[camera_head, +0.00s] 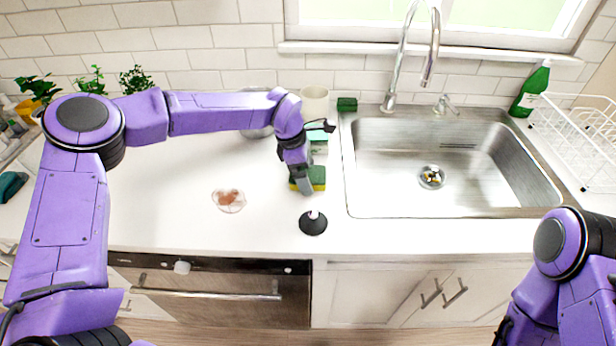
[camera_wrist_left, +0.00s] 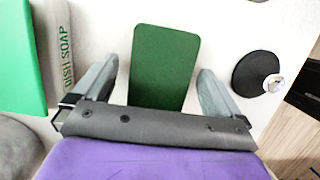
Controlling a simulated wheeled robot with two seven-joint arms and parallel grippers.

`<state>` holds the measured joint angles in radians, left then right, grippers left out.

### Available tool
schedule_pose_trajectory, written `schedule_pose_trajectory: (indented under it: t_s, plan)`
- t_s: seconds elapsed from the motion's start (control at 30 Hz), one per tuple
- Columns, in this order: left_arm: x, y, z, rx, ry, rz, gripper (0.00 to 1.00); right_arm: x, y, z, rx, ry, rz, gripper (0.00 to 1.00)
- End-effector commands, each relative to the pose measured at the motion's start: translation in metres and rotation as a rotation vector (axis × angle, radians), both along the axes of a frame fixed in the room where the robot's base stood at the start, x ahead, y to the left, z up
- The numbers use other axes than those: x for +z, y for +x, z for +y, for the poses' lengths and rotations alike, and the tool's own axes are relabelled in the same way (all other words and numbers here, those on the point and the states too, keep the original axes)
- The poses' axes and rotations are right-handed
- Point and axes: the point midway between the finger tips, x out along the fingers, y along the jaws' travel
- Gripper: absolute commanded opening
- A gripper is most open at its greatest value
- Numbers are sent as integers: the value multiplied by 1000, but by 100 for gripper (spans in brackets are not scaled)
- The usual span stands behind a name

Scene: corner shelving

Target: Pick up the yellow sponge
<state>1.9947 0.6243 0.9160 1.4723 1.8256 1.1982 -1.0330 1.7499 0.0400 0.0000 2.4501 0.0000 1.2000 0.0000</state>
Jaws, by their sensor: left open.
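The yellow sponge (camera_head: 318,178) with a green top lies on the white counter just left of the sink. In the left wrist view its green face (camera_wrist_left: 165,65) shows between the two fingers, and its yellow part is hidden. My left gripper (camera_head: 304,188) is open above the sponge, with a finger on either side of it. In the left wrist view the open fingers of the gripper (camera_wrist_left: 163,88) have gaps to the sponge's sides. My right arm shows at the lower right of the head view, but its gripper is out of view.
A black round stopper (camera_head: 313,223) lies in front of the sponge. A small plate with brown residue (camera_head: 229,201) is to the left. A dish soap bottle (camera_wrist_left: 45,50) lies beside the gripper. The sink (camera_head: 440,160) is to the right; a dark green sponge (camera_head: 347,104) sits behind.

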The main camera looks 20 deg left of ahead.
Motion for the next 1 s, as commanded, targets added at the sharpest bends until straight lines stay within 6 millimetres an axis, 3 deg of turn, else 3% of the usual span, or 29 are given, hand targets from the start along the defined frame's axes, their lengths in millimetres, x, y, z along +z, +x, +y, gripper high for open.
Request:
schedule_pose_trajectory:
  t_s: [0.57,0.6,0.73,0.77,1.0]
  plan:
    - [-5,0,0,1,0,0,99,-1,0,0,0,0,0,43]
    - [-5,0,0,1,0,0,92,-1,0,0,0,0,0,43]
    - [-5,0,0,1,0,0,50,-1,0,0,0,0,0,43]
    - [-5,0,0,1,0,0,44,-1,0,0,0,0,0,43]
    - [-4,0,0,0,0,0,43,-1,0,0,0,0,0,43]
